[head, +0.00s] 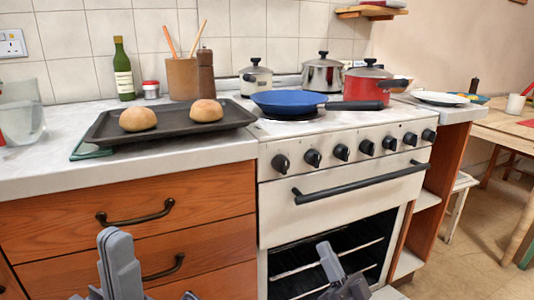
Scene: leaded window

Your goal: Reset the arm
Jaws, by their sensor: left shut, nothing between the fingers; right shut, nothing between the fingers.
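My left gripper (117,265) shows at the bottom left of the head view, in front of the wooden drawers. It is shut with nothing in it. My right gripper (330,262) shows at the bottom middle, in front of the oven's dark opening. It is also shut and empty. Both grippers are below the counter height in the picture and appear apart from the furniture. The rest of each arm is mostly cut off by the lower edge.
A dark baking tray (95,134) with two buns lies on the counter (30,178). A blue pan (289,101) and red pot (367,86) stand on the stove. The oven handle (360,184) juts forward. Open floor (465,255) lies at right.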

